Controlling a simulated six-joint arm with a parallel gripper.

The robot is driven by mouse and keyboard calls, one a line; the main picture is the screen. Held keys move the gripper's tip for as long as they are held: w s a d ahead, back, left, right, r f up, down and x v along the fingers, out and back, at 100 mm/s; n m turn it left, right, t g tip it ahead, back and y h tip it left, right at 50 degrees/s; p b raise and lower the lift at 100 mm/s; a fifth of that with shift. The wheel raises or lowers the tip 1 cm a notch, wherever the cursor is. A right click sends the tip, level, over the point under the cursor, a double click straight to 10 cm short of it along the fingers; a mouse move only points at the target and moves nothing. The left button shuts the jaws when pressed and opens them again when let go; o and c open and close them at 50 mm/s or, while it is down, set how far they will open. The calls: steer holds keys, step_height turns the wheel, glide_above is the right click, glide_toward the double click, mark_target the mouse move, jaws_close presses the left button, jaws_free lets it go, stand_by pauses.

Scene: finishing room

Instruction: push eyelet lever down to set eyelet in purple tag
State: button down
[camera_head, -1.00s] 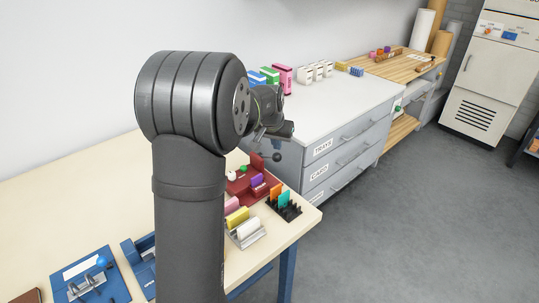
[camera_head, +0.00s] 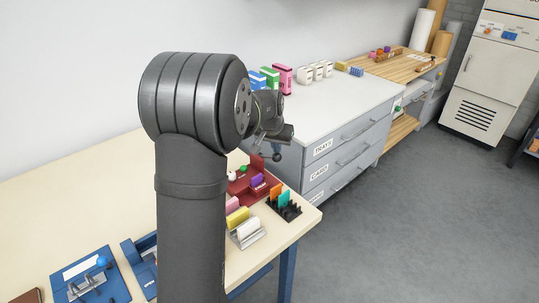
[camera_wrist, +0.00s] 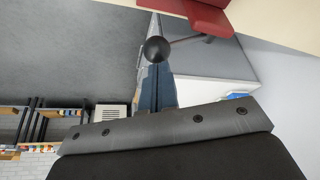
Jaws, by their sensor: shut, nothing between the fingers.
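The red eyelet press (camera_head: 256,183) stands at the far right end of the cream workbench, and part of it shows at the top of the wrist view (camera_wrist: 205,18). Its lever (camera_wrist: 186,40) ends in a dark ball knob (camera_wrist: 157,49), which also shows in the head view (camera_head: 277,157). The purple tag (camera_head: 257,180) is at the press; whether an eyelet sits in it is too small to tell. My gripper (camera_head: 276,143) is shut and empty, just above the knob; contact cannot be told. My arm hides part of the bench.
A black rack (camera_head: 286,208) with orange and teal tags stands right of the press, close to the bench edge. Blue fixtures (camera_head: 90,277) lie at front left. A grey drawer cabinet (camera_head: 340,150) stands behind.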

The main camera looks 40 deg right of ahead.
mark_target(278, 157)
steer(key=shift+f, duration=0.4)
steer(key=shift+s+f, duration=0.2)
steer(key=shift+f, duration=0.65)
steer(key=shift+s+f, duration=0.15)
steer(key=shift+f, duration=0.7)
steer(key=shift+f, duration=1.35)
steer(key=shift+a+f, duration=0.1)
